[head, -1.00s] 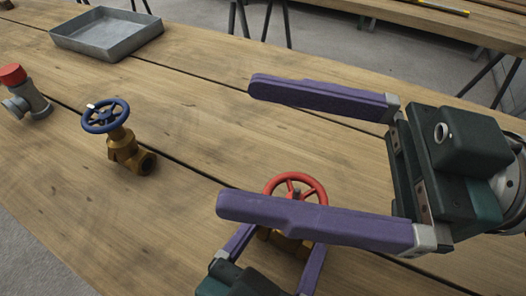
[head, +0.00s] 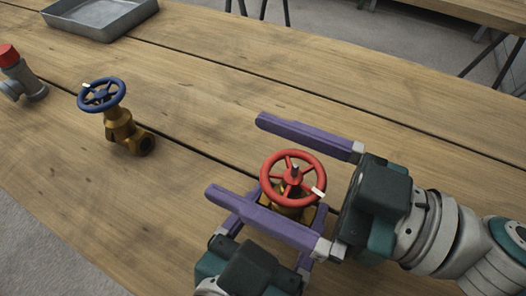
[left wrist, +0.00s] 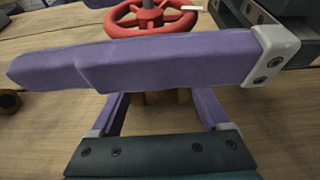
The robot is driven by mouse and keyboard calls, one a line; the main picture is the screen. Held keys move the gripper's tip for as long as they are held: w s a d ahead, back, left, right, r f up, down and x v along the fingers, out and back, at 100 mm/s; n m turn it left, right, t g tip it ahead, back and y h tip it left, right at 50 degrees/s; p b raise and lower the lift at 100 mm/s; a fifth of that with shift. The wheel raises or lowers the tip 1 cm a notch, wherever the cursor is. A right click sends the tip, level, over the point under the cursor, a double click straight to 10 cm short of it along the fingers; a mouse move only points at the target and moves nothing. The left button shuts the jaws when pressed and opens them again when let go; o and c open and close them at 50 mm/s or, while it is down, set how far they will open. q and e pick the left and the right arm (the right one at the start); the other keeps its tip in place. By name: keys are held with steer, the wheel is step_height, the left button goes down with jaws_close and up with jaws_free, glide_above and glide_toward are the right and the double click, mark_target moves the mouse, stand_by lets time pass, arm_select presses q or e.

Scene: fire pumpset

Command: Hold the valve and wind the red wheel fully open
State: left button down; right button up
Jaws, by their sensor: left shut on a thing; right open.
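The valve has a red wheel (head: 293,178) with a white mark on its rim, over a brass body (head: 290,205). The wheel also shows at the top of the left wrist view (left wrist: 152,28), partly cut off. My left gripper (head: 286,214) is shut on the brass body, low down; its fingertips are partly hidden. My right gripper (head: 238,157) is open, its purple fingers on either side of the red wheel in the head view. The near finger crosses in front of the valve in the left wrist view (left wrist: 150,65). I cannot tell if it touches the rim.
A brass valve with a blue wheel (head: 102,95) stands to the left. A grey fitting with a red cap (head: 10,55) is at the far left. A grey metal tray (head: 100,28) lies at the back left. The wooden table (head: 400,105) is clear behind the right gripper.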

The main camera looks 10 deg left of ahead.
steer(key=c, duration=1.3)
steer(key=shift+s+g, duration=0.1)
steer(key=shift+g, duration=0.2)
steer(key=n+g, duration=0.2)
steer(key=g, duration=0.1)
steer(key=n+g, duration=0.1)
steer(key=shift+s+a+g+y, duration=0.1)
steer(key=shift+s+g+y, duration=0.2)
steer(key=shift+y, duration=0.1)
steer(key=shift+s+n+g, duration=0.2)
steer(key=shift+n+g, duration=0.55)
steer(key=shift+g, duration=0.3)
steer(key=shift+s+n+g, duration=0.15)
steer(key=shift+n+g, duration=0.6)
steer(key=shift+g, duration=0.3)
steer(key=shift+s, duration=0.1)
